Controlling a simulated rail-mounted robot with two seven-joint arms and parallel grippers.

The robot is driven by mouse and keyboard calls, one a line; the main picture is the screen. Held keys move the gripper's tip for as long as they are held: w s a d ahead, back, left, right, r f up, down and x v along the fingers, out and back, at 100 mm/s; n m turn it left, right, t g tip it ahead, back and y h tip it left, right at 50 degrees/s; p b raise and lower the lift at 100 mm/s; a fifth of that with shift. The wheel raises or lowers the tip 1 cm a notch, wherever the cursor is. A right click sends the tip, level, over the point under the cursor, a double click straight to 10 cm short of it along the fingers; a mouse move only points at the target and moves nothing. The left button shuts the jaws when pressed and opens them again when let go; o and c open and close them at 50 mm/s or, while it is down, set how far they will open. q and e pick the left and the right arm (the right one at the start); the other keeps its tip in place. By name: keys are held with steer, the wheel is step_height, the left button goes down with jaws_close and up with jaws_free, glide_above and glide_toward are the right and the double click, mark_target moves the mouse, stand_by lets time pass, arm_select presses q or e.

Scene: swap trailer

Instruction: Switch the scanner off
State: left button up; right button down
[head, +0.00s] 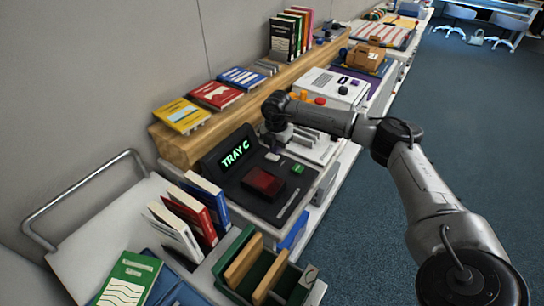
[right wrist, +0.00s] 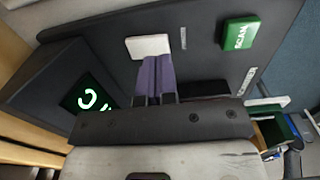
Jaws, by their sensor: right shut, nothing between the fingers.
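The scanner (head: 284,208) is a dark console with a lit green display (head: 237,152) reading "TRAY C", a dark red window (head: 263,182) and a green button (head: 298,169). In the right wrist view the button (right wrist: 240,33) reads SCAN, and part of the lit display (right wrist: 88,102) shows. A pale flat piece (right wrist: 148,46) lies on the console just beyond my right fingertips (right wrist: 155,62). The fingers are shut and empty; contact with the piece cannot be told. In the head view my right gripper (head: 276,143) hangs over the console's far end. My left gripper is not in view.
A wooden shelf (head: 180,145) with books runs along the wall behind the scanner. Upright books (head: 188,215) and a green slotted box (head: 240,292) stand in front. A white machine with knobs (head: 330,87) is farther back. The blue floor at right is open.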

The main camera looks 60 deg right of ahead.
mark_target(276, 158)
steer(key=shift+f, duration=0.3)
steer(key=shift+f+b, duration=0.4)
steer(key=shift+f, duration=0.1)
stand_by(0.5)
steer(key=shift+f, duration=0.55)
steer(key=shift+r, duration=0.1)
stand_by(0.3)
steer(key=shift+r+p, duration=1)
steer(key=shift+r, duration=0.4)
steer(key=shift+r+p, duration=1.7)
steer(key=shift+r, duration=0.4)
steer(key=shift+a, duration=0.1)
